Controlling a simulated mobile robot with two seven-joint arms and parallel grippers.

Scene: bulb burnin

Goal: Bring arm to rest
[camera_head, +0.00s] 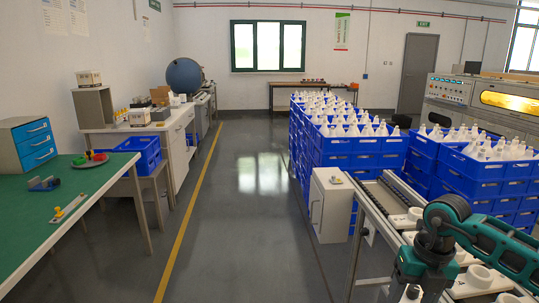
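My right arm, teal and dark grey, comes in from the right edge in the head view. It bends over the conveyor (375,200) at the lower right. My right gripper (411,291) points down low over the near part of the conveyor; its fingers are small and mostly hidden, so I cannot tell whether they are open or hold anything. My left arm and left gripper are not in view.
White holders (479,276) sit on the conveyor around my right arm. Blue crates (345,160) of white bulbs stand stacked behind it, beside a white cabinet (331,205). A green-topped bench (30,215) stands at the left. The grey floor (245,230) between is clear.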

